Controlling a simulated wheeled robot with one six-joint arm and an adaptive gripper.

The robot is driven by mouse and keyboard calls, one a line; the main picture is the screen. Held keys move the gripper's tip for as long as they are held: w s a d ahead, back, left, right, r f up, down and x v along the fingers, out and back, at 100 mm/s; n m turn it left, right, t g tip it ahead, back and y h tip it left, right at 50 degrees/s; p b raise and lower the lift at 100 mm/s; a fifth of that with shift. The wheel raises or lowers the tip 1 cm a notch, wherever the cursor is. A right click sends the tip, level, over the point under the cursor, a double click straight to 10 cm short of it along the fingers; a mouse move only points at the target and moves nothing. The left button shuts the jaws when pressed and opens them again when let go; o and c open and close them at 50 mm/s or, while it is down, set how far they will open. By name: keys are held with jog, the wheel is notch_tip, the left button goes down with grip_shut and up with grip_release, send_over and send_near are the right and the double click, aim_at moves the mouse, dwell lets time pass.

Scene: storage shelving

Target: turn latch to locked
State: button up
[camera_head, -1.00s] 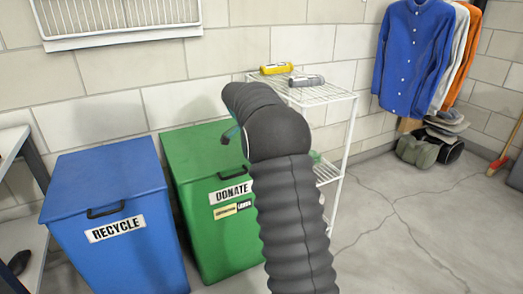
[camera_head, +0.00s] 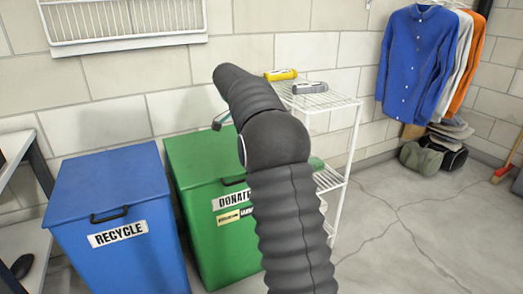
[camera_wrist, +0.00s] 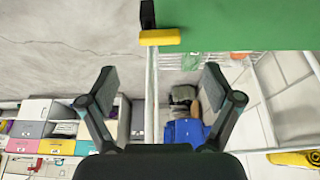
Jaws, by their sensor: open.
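A green DONATE bin (camera_head: 205,155) with a lid stands against the wall, and a small yellow-and-black label (camera_head: 235,215) is under its name sign. In the wrist view a green panel (camera_wrist: 240,22) fills the top. A yellow bar on a black mount (camera_wrist: 160,37), which looks like the latch, sits at that panel's lower left edge. My gripper (camera_wrist: 160,78) is open and empty, its fingers spread on either side below the yellow bar and apart from it. In the head view only a small part of my gripper (camera_head: 221,120) shows above the bin; my arm hides the rest.
A blue RECYCLE bin (camera_head: 110,205) stands left of the green one. A white wire rack (camera_head: 320,98) with a yellow flashlight (camera_head: 281,74) and a grey one (camera_head: 309,87) stands to the right. Clothes hang farther right (camera_head: 415,60).

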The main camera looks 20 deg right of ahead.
jog(key=shift+v, duration=1.9)
jog(key=f+n, duration=0.1)
jog(key=n, duration=0.1)
jog(key=a+f+n, duration=0.1)
jog(key=f+n, duration=0.3)
jog(key=shift+w+a+f+y, duration=0.1)
jog(key=shift+w+a+y, duration=0.1)
jog(key=shift+w+y, duration=0.15)
jog(key=s+a+n, duration=0.1)
jog(key=s+f+n, duration=0.1)
jog(key=s, duration=0.1)
jog(key=s+a+f+n, duration=0.1)
jog(key=n, duration=0.1)
jog(key=shift+s+a+f+t+y, duration=0.15)
jog(key=shift+s+a+t+y, duration=0.1)
jog(key=shift+a+t+y, duration=0.15)
jog(key=s+a+n+t+y, duration=0.1)
jog(key=s+a+n, duration=0.3)
jog(key=s, duration=1.4)
jog(key=s+a+r+n+t+y, duration=0.1)
jog(key=s+a, duration=0.7)
jog(key=s, duration=1)
jog(key=n+t+y, duration=0.1)
jog(key=n+t, duration=0.1)
jog(key=shift+s+n+t, duration=0.2)
jog(key=shift+n+t, duration=0.2)
